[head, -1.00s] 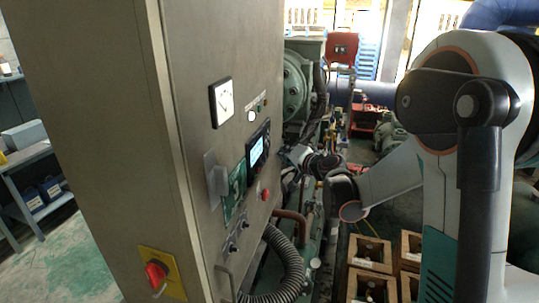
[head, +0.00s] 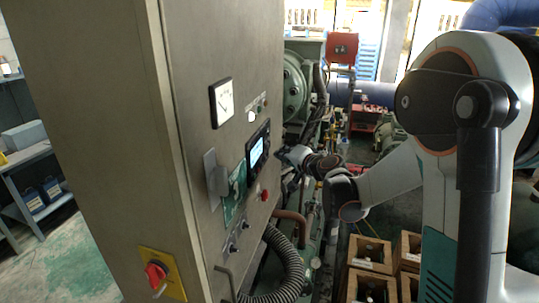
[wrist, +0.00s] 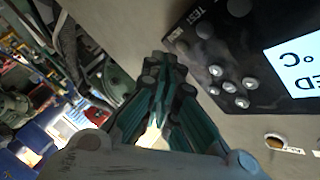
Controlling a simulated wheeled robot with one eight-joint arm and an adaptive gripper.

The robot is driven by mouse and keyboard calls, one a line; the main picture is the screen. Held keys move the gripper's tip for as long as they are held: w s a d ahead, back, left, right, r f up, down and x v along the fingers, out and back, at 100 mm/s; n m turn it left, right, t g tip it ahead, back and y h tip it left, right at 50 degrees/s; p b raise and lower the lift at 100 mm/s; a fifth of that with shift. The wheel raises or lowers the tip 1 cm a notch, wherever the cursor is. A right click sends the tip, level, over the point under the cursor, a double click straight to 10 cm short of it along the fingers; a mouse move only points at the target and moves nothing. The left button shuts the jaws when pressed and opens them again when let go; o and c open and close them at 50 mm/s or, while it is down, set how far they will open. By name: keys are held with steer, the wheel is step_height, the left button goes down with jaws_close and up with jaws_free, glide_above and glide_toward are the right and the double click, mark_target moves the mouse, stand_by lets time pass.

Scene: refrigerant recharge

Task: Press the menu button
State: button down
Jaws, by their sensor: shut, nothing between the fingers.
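The black control panel (wrist: 262,40) fills the upper right of the wrist view. It has a lit display (wrist: 300,65) and several round silver buttons (wrist: 228,87). One label reads "TEST"; I cannot make out for certain which button is the menu button. My gripper (wrist: 170,65) is shut and empty, its fingertips beside the panel's left edge. Whether they touch the surface I cannot tell. In the head view the panel shows on the cabinet face around its blue-lit display (head: 257,152), with my gripper (head: 280,152) just to its right.
The grey cabinet (head: 115,120) carries a dial meter (head: 222,102), a red button (head: 265,195) and a red rotary switch (head: 156,275). A ribbed hose (head: 285,265) and pipes lie below the panel. Green machinery (head: 298,85) stands behind, wooden crates (head: 368,255) on the floor.

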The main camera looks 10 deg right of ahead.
steer(key=shift+a, duration=0.1)
stand_by(0.4)
steer(key=shift+w+a, duration=0.2)
steer(key=shift+a, duration=0.1)
steer(key=shift+w+a+b, duration=0.15)
steer(key=shift+a+b, duration=0.15)
stand_by(0.7)
steer(key=shift+d, duration=0.1)
steer(key=shift+s+d, duration=0.35)
steer(key=shift+d, duration=0.25)
stand_by(0.3)
steer(key=d, duration=0.1)
steer(key=s+d, duration=0.1)
steer(key=d, duration=0.1)
steer(key=s+d+b, duration=0.1)
steer(key=shift+s+d, duration=0.15)
steer(key=shift+s, duration=0.1)
stand_by(0.5)
